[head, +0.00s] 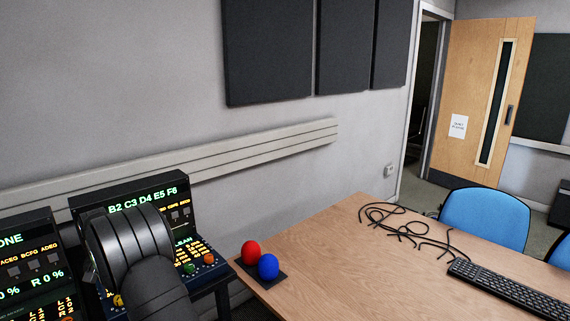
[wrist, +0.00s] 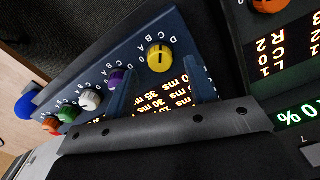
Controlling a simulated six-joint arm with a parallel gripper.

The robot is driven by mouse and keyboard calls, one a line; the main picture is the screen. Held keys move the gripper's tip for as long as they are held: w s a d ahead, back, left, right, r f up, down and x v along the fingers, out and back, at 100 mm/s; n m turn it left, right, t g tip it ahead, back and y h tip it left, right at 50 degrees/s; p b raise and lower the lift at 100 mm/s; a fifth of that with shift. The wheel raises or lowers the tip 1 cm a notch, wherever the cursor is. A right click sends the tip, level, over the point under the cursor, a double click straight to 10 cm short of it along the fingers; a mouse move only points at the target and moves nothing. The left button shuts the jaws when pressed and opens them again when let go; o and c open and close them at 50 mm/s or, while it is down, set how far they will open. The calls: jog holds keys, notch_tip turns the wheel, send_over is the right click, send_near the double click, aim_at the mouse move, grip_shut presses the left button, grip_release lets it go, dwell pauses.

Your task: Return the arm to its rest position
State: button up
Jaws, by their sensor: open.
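My gripper (wrist: 160,66) is open in the wrist view, its two dark blue fingers apart. Between the fingertips shows a yellow knob (wrist: 159,58) on a dark blue panel (wrist: 108,68). No contact shows, and I cannot tell how far the fingers are from the knob. In the head view my dark arm stands at the lower left in front of the consoles, and the gripper itself is hidden there.
A lit console (head: 128,196) is beside my arm. Red (head: 251,251) and blue (head: 268,266) balls sit on a dark base at the wooden table's (head: 330,265) near corner. Black cables (head: 395,222) and a keyboard (head: 510,289) lie farther right. Blue chairs (head: 485,217) stand behind.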

jog(key=shift+f, duration=1.55)
notch_tip(320, 180, up, 17)
notch_tip(320, 180, down, 17)
jog(key=shift+f, duration=0.1)
jog(key=n, duration=1.2)
jog(key=shift+n, duration=2.7)
